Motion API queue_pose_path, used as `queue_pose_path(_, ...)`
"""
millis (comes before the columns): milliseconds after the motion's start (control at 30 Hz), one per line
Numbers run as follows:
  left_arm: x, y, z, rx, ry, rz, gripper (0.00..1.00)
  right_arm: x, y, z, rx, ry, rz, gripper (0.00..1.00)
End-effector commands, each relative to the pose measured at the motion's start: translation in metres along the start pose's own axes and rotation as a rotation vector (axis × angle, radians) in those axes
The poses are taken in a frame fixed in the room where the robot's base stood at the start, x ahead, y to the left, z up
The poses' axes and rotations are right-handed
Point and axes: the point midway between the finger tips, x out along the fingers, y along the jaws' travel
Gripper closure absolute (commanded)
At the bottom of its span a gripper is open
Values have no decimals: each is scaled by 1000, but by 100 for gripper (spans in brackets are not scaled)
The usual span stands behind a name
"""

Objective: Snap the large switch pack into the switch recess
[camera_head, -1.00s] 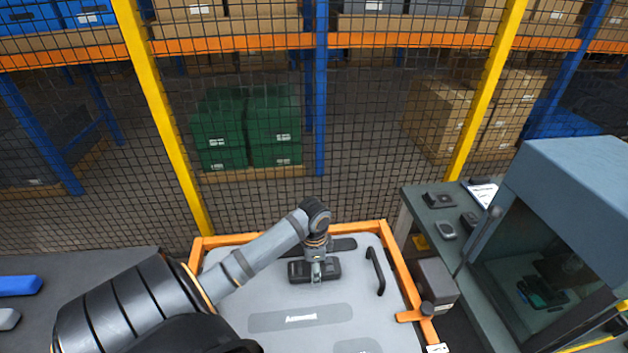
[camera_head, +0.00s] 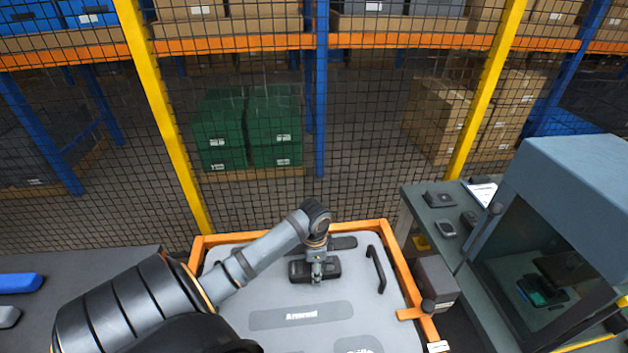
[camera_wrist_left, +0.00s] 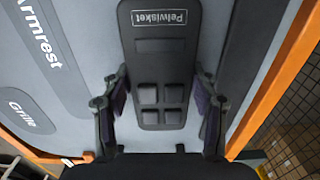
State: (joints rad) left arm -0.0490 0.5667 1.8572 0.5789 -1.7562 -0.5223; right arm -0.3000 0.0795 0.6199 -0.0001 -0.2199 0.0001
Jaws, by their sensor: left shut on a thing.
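The large switch pack (camera_head: 329,267) is a dark, rounded block on the upper part of the pale door panel. In the left wrist view, the pack (camera_wrist_left: 161,60) shows a "Pelwisket" label and a square of buttons. My left gripper (camera_head: 317,272) is shut on the pack, with a finger on each long side in the wrist view (camera_wrist_left: 160,100). The switch recess is not distinguishable; the pack and gripper may cover it. I cannot tell whether the pack is seated or just above the panel. My right gripper is not in view.
The door panel (camera_head: 235,291) lies in an orange frame (camera_head: 406,286). A dark handle (camera_head: 376,270) stands right of the pack, and a dark strip (camera_head: 343,243) lies behind it. A bench (camera_head: 431,211) and blue-grey cabinet (camera_head: 575,205) are at right. A mesh fence stands behind.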

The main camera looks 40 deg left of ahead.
Motion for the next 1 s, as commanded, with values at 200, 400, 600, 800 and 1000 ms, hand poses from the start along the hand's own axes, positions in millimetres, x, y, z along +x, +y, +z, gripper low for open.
queue_pose_path(200,15,7,4,-4,-8,27,83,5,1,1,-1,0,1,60)
queue_pose_path(400,17,7,3,-3,-8,28,88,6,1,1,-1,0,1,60)
queue_pose_path(600,17,7,4,-2,-8,28,87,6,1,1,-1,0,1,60)
queue_pose_path(800,17,8,3,-2,-7,28,86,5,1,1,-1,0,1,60)
queue_pose_path(1000,18,8,3,-2,-7,29,84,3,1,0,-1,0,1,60)
